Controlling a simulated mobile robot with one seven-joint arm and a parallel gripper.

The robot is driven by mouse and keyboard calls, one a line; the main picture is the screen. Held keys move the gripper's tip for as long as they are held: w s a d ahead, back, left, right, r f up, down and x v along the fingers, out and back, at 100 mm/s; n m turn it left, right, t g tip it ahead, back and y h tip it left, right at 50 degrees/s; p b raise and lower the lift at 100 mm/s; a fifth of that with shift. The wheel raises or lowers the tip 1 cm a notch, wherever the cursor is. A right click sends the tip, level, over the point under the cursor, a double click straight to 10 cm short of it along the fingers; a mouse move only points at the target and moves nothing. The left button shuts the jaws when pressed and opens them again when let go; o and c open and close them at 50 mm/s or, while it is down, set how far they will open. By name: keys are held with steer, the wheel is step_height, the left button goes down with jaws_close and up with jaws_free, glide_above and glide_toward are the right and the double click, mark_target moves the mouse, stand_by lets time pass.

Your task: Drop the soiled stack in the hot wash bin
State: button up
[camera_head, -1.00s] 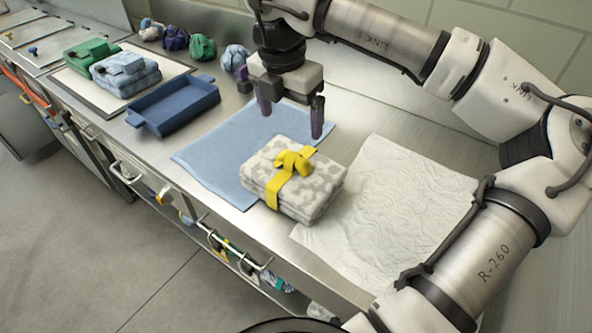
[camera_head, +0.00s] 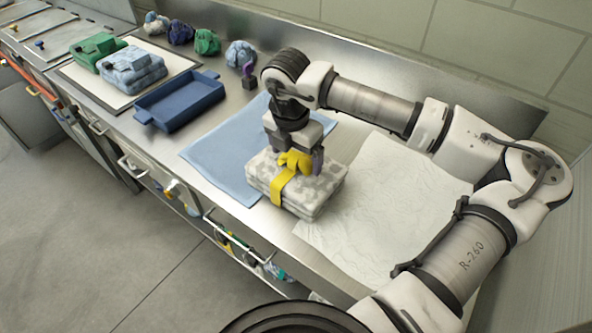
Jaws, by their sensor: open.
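A folded stack with grey mottled patches (camera_head: 318,190), tied with a yellow band and knot (camera_head: 285,183), lies across the edges of a blue cloth and a white sheet. It is the one that looks soiled. My gripper (camera_head: 296,158) is open just above it, pointing down, with its fingers on either side of the yellow knot. I cannot tell whether the fingers touch the stack. Steel lids with coloured knobs (camera_head: 62,40) are at the far left of the counter. I cannot tell which bin is the hot wash one.
A blue tray (camera_head: 180,100) stands left of the blue cloth (camera_head: 215,160). Green (camera_head: 98,48) and pale blue (camera_head: 133,70) stacks lie on a white board behind it. Several cloth bundles (camera_head: 207,42) line the wall. The crinkled white sheet (camera_head: 385,200) is bare.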

steer(key=c, duration=1.8)
jaws_close()
steer(key=shift+r, duration=0.2)
